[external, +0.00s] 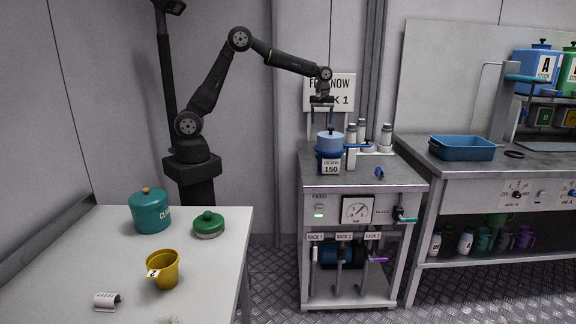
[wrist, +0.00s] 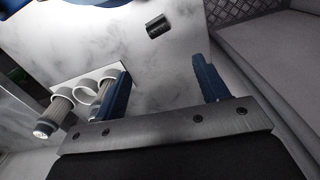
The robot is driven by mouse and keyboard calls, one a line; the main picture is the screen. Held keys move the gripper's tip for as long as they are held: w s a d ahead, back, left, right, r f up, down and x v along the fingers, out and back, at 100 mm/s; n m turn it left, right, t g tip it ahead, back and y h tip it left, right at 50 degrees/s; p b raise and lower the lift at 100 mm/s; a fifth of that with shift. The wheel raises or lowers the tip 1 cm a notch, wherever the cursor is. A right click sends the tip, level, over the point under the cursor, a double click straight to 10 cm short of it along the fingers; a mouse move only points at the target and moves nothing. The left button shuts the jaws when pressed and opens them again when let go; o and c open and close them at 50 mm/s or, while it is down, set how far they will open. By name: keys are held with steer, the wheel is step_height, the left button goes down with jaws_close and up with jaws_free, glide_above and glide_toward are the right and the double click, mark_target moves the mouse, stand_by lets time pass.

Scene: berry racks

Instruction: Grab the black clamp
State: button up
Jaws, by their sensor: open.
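A small black piece (wrist: 157,26), which looks like the clamp, lies on the pale marbled top in the wrist view, beyond my fingertips and apart from them. A small dark blue-black piece (external: 379,172) lies on the middle cart's top in the external view; I cannot tell for certain whether it is the same piece. My gripper (external: 322,122) hangs over the left part of this cart, above the blue pot. In the wrist view my gripper (wrist: 160,68) has its two blue fingers wide apart with nothing between them.
The blue pot (external: 330,146) labelled 150 stands on the cart (external: 345,181). A blue tray (external: 462,149) and black ring (external: 513,154) sit on the right bench. The left table holds a teal pot (external: 150,214) and yellow cup (external: 165,272).

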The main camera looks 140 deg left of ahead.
steer(key=f+m, duration=0.4)
steer(key=m, duration=0.7)
steer(key=f+m, duration=0.4)
steer(key=m, duration=0.7)
steer(key=f+m, duration=0.4)
steer(key=m, duration=0.7)
steer(key=shift+w+a+f, duration=0.15)
steer(key=shift+a+f, duration=0.15)
steer(key=shift+a, duration=0.1)
steer(key=shift+d+f, duration=0.15)
steer(key=shift+f, duration=1.2)
steer(key=shift+d+f, duration=0.1)
steer(key=shift+f, duration=1.25)
steer(key=c, duration=1)
